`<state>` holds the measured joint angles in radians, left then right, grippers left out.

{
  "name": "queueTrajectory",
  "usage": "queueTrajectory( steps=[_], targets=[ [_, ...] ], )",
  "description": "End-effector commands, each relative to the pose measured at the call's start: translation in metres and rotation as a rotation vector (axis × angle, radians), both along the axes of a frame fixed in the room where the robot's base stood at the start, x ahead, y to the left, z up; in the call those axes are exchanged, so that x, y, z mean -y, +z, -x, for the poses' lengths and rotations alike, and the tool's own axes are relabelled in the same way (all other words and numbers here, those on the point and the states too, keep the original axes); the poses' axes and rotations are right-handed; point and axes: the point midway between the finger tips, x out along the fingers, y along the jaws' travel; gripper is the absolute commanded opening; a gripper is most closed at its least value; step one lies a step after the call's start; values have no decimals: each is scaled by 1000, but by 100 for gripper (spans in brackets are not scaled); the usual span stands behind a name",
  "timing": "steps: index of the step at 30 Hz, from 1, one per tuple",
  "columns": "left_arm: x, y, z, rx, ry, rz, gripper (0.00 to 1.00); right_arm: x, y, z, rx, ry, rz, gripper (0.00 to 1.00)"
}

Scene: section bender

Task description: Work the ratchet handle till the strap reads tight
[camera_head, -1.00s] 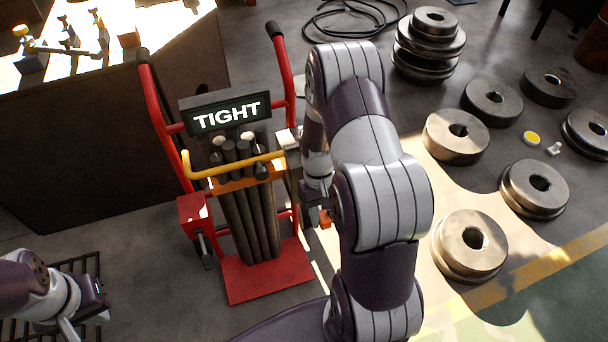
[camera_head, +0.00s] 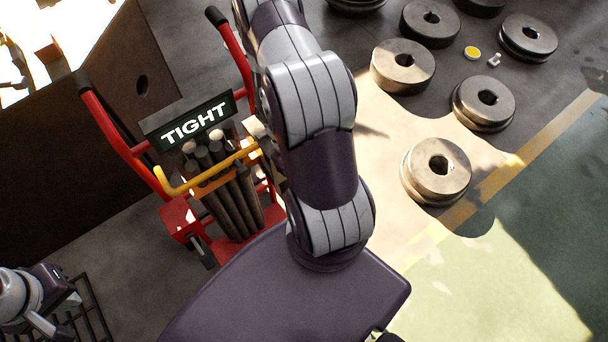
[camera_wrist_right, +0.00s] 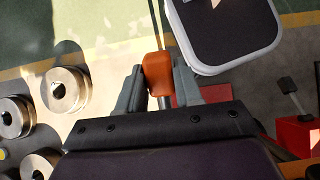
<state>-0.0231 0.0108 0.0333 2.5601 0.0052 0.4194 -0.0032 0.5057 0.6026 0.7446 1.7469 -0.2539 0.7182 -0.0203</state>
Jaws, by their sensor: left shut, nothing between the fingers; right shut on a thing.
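A red hand truck (camera_head: 123,148) carries a bundle of dark bars (camera_head: 232,205) behind a yellow rail (camera_head: 200,182) and an orange strap (camera_head: 222,178). A sign (camera_head: 190,124) at its top reads TIGHT in white letters. In the right wrist view, my right gripper (camera_wrist_right: 159,80) is shut on an orange grip (camera_wrist_right: 158,74), which I take for the ratchet handle's end. In the head view my right arm hides that gripper and the handle. My left gripper (camera_head: 42,325) is shut and empty at the lower left, away from the truck.
Several heavy metal rollers (camera_head: 436,172) stand on the floor at the right, with a yellow disc (camera_head: 472,53) among them. A dark cabinet (camera_head: 60,160) stands behind the truck at the left. A dark rack (camera_head: 88,310) lies low at the left.

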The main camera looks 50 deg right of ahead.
Motion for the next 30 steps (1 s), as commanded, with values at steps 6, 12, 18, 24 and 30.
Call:
queueTrajectory(
  steps=[6, 12, 18, 24, 30],
  targets=[
    [0, 0, 0, 0, 0, 0, 0, 1, 0, -2, 5, 0, 3, 38],
    [0, 0, 0, 0, 0, 0, 0, 1, 1, -1, 4, 1, 2, 55],
    [0, 1, 0, 0, 0, 0, 0, 1, 3, -3, 4, 1, 2, 55],
    [0, 9, 0, 0, 0, 0, 0, 7, 32, -26, 8, 2, 4, 55],
    [0, 30, 0, 0, 0, 0, 0, 14, 81, -57, 6, 2, 2, 55]
  ],
)
